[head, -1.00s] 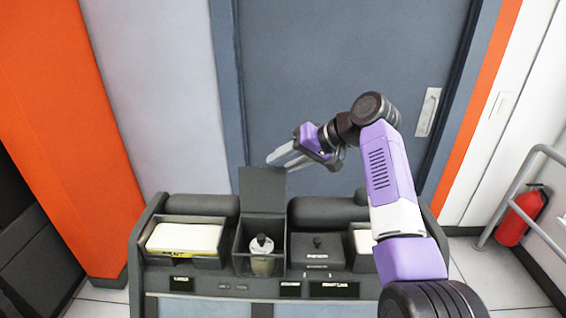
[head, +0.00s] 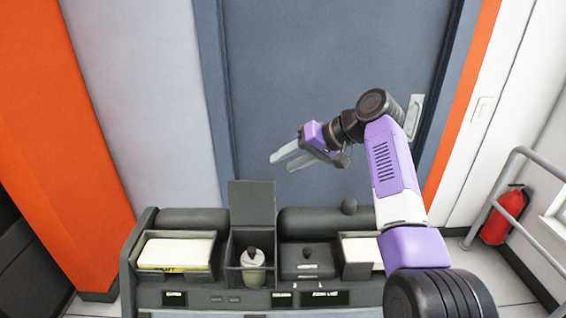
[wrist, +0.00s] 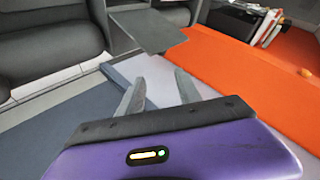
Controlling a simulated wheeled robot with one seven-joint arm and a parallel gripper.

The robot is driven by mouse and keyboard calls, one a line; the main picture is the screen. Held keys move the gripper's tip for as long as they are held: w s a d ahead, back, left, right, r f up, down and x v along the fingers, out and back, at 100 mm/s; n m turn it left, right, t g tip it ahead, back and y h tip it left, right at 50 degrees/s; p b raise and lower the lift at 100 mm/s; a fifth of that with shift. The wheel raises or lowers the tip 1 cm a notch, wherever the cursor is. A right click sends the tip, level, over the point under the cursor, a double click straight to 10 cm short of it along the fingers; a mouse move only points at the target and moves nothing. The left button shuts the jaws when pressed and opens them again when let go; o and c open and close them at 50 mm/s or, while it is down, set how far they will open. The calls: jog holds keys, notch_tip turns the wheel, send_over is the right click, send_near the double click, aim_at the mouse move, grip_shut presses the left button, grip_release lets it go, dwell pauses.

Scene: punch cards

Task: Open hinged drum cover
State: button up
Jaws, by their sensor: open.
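The dark grey hinged cover (head: 252,203) stands upright at the back of an open compartment (head: 232,262) on the machine. A pale bottle-like thing with a dark top (head: 253,264) sits in that compartment. My gripper (head: 281,163) is open and empty, above and slightly right of the cover's top edge in the head view, with no contact visible. In the wrist view, my gripper (wrist: 160,82) shows two spread grey fingers. A flat dark panel (wrist: 148,30), apparently the cover, lies beyond the fingertips and apart from them.
A tray of cards (head: 177,253) is left of the compartment. A dark lidded box (head: 307,258) and another card tray (head: 360,252) are to its right. A grey door (head: 330,60) stands behind the machine. A red extinguisher (head: 503,215) and a rail (head: 490,205) are far right.

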jog(key=shift+w+d+r+p, duration=0.2)
jog(key=shift+d+r+p, duration=0.55)
jog(key=shift+d+r, duration=0.5)
jog(key=shift+p, duration=0.35)
jog(key=shift+w, duration=0.1)
